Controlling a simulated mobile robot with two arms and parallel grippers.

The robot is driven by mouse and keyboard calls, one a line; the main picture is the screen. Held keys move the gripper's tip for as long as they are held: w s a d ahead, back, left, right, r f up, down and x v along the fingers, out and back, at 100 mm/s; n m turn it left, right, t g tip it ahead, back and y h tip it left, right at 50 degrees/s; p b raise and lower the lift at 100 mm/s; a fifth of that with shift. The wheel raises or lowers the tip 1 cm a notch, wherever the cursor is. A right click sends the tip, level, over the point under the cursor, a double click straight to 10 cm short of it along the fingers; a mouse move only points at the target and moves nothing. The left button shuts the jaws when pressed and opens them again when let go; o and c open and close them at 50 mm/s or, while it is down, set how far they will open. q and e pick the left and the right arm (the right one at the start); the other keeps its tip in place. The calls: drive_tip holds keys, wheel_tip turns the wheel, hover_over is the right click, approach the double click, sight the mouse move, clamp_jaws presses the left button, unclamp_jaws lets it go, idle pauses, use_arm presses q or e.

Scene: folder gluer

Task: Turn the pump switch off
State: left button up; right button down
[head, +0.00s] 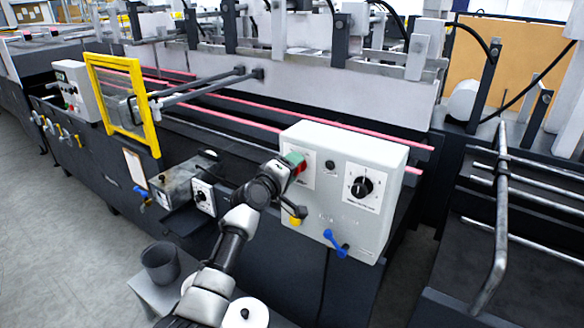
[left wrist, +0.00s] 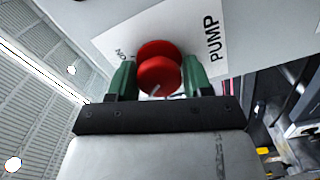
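The pump switch (left wrist: 160,74) is a red round knob with a pale mark on its front. It sits on a white plate lettered PUMP (left wrist: 214,40) in the left wrist view. In the head view the switch (head: 302,168) is partly hidden by my left gripper (head: 292,160), at the upper left of the white control box (head: 328,208). The green fingers of my left gripper (left wrist: 160,82) stand on both sides of the knob, with no clear gap showing, so it looks shut on it. My right gripper is not in view.
A black rotary dial (head: 359,187), a blue handle (head: 336,243) and a yellow knob (head: 295,221) are on the same box. A yellow-framed guard (head: 153,134) stands left. Metal rails (head: 501,200) are at right. A grey bucket (head: 160,263) stands at lower left, near open floor.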

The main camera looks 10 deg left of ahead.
use_arm(q)
drive_tip(key=shift+o, duration=1.4)
drive_tip(key=b+v, duration=0.1)
drive_tip(key=v, duration=1)
drive_tip(key=shift+w, duration=0.1)
drive_tip(key=s+a+f+m+g+y, duration=0.1)
drive_tip(key=s+f+g+y, duration=0.2)
drive_tip(key=f, duration=1.4)
drive_tip(key=s+a+f+m+g+y, duration=0.1)
drive_tip(key=s+f+g, duration=0.3)
drive_tip(key=f, duration=1.2)
drive_tip(key=s+a+f+m+g+y, duration=0.1)
drive_tip(key=s+f+m+g+y, duration=0.2)
drive_tip(key=s+f, duration=1.55)
drive_tip(key=s+a+f+m+g, duration=0.1)
drive_tip(key=s+f, duration=0.3)
drive_tip(key=s, duration=0.6)
drive_tip(key=s+a+f+m+g, duration=0.1)
drive_tip(key=s+f+m+g, duration=0.1)
drive_tip(key=s, duration=0.9)
drive_tip(key=s+a+f+m+g, duration=0.1)
drive_tip(key=s+f+m+g, duration=0.1)
drive_tip(key=s+f+m, duration=0.2)
drive_tip(key=s+f, duration=0.3)
drive_tip(key=s, duration=0.4)
drive_tip(key=shift+s, duration=0.2)
